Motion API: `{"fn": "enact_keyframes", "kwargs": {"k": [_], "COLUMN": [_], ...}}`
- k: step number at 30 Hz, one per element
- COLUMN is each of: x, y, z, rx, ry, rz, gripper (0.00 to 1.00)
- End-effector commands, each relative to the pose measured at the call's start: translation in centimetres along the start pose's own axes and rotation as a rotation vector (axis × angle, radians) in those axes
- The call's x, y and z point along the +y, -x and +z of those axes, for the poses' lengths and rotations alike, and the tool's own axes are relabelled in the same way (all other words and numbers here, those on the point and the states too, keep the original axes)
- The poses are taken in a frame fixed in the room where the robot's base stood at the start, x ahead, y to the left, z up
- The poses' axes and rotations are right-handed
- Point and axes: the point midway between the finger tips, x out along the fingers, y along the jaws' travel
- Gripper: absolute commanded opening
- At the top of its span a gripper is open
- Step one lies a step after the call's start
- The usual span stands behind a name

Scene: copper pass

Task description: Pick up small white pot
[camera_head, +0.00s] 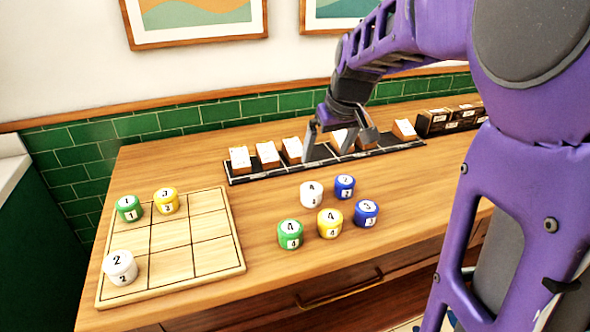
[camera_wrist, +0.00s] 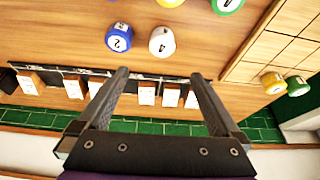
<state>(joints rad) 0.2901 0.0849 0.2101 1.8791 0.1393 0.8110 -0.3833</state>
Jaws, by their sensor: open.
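A small white pot (camera_head: 311,194) with a dark numeral stands on the wooden counter, among blue, green and yellow pots. In the wrist view the same white pot (camera_wrist: 162,42) lies beyond my fingertips, roughly centred between them, not touched. Another white pot (camera_head: 120,267), marked 2, stands on the front left square of the gridded wooden board (camera_head: 198,239). My gripper (camera_head: 330,146) is open and empty, seen over the dark card rack, behind the loose pots. Its two fingers also show in the wrist view (camera_wrist: 160,76).
Blue pots (camera_head: 344,187) (camera_head: 365,213), a yellow pot (camera_head: 330,223) and a green pot (camera_head: 290,234) stand close around the white one. The card rack (camera_head: 240,178) runs along the back. The board also holds a green pot (camera_head: 129,208) and a yellow pot (camera_head: 166,200).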

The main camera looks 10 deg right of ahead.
Motion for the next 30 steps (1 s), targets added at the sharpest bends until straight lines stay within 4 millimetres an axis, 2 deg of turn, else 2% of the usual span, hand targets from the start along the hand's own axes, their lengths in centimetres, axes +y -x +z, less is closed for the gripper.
{"fn": "enact_keyframes", "kwargs": {"k": [1, 3, 12, 22, 30], "x": [-0.1, 0.0, 0.0, -0.1, -0.5], "y": [-1.4, -3.0, -9.0, -11.1, -15.0], "z": [0.2, 0.2, 0.1, 0.1, 0.5], "rx": [-0.005, -0.005, -0.002, 0.0, -0.001], "ry": [0.001, 0.001, 0.002, 0.002, 0.003], "rz": [-0.003, -0.001, 0.001, 0.002, 0.001], "gripper": [1.0, 1.0, 1.0, 1.0, 1.0]}}
